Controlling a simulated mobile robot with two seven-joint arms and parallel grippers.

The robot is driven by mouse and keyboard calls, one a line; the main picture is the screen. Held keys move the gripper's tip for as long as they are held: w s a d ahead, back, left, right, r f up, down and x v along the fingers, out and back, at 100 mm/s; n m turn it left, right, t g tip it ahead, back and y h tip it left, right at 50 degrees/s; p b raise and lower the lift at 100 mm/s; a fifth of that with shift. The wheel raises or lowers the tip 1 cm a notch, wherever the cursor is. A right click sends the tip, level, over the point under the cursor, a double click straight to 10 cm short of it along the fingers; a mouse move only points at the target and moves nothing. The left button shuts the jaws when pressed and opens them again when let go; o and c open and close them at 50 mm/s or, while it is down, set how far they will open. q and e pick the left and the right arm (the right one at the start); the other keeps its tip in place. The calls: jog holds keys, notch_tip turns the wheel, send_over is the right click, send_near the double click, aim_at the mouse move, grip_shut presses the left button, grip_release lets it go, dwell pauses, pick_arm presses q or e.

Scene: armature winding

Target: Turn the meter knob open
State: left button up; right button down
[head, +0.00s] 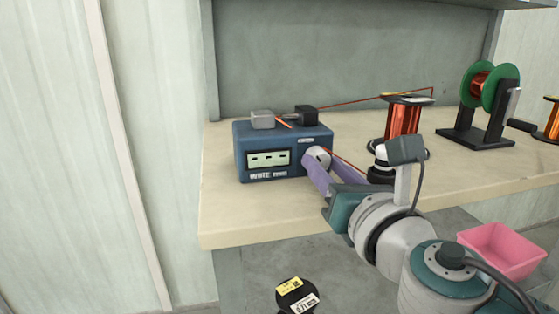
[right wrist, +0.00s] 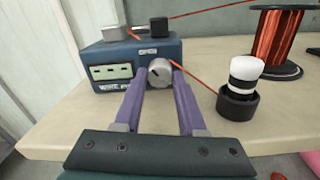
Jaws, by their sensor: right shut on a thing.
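The blue meter box (head: 284,153) stands on the left part of the bench, with a pale display and a light round knob (head: 318,157) on its front at the right. The knob also shows in the right wrist view (right wrist: 160,73), with a dark mark on its face. My right gripper (head: 314,163) is at the knob, its purple fingers (right wrist: 160,80) on either side of it and shut on it. My left gripper is not in view.
A copper spool (head: 403,118), a black-and-white knobbed piece (right wrist: 240,87) and a green reel on a black stand (head: 488,90) stand to the right. An orange wire runs from the meter. A pink bin (head: 500,249) is below the bench. The bench front left is clear.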

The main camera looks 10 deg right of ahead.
jog(key=shift+n, duration=0.6)
jog(key=shift+c, duration=2.4)
grip_release()
jog(key=shift+s, duration=0.35)
jog(key=s+p, duration=0.1)
jog(key=s, duration=0.8)
jog(key=shift+d, duration=0.25)
jog(key=shift+s+r, duration=0.1)
